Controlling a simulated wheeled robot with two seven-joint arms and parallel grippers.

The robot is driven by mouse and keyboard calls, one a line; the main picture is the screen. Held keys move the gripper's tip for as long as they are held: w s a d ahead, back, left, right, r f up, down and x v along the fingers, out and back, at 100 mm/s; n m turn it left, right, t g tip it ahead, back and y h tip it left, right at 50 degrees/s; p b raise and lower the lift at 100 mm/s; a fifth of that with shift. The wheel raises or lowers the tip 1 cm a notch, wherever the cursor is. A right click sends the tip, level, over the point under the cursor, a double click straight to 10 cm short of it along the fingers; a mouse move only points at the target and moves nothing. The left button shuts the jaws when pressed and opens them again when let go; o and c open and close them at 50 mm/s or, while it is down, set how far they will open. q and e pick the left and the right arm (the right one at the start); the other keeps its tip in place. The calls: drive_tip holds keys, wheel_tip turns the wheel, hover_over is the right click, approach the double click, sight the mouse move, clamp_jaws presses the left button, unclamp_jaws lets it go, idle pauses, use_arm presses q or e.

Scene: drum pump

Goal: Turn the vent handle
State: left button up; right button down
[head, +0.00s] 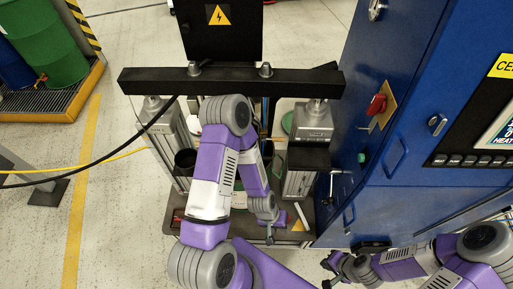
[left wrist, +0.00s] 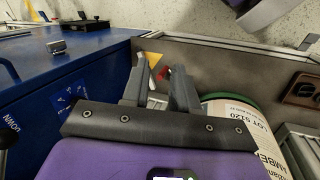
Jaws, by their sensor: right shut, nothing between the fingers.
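No part is clearly marked as the vent handle. A silver lever with a black end (head: 335,183) juts from the blue cabinet's left side. Higher up, a red handle (head: 377,104) sits on a yellow plate. My left gripper (head: 269,236) hangs over the floor of the press frame, left of the lever and apart from it. In the left wrist view its two fingers (left wrist: 160,82) stand apart with nothing gripped between them. My right gripper (head: 330,270) is low in the head view, below the lever and near the cabinet's lower part. It is shut and empty.
The blue cabinet (head: 405,140) bounds the right side. A black crossbar (head: 230,80) spans the frame above my left arm. A labelled drum (left wrist: 235,110) stands right of my left fingers. A yellow triangle (left wrist: 153,59) and red item lie beyond them. Open floor (head: 115,190) is at left.

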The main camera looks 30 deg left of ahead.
use_arm(q)
drive_tip(key=w+a+r+n+t+y+p, duration=0.1)
drive_tip(key=w+a+r+n+p, duration=0.3)
drive_tip(key=r, duration=0.3)
drive_tip(key=w+a+r+n+t+p, duration=0.1)
drive_tip(key=w+a+r+n+p, duration=0.25)
drive_tip(key=a+r+n, duration=0.2)
drive_tip(key=n+t+p, duration=0.1)
drive_tip(key=n+p, duration=0.5)
drive_tip(key=n, duration=0.4)
approach(266, 158)
drive_tip(key=b+x, duration=0.5)
drive_tip(key=x, duration=0.2)
drive_tip(key=shift+w+d+f+b, duration=0.15)
drive_tip(key=shift+w+f+b, duration=0.1)
drive_tip(key=shift+f+b, duration=0.25)
clamp_jaws()
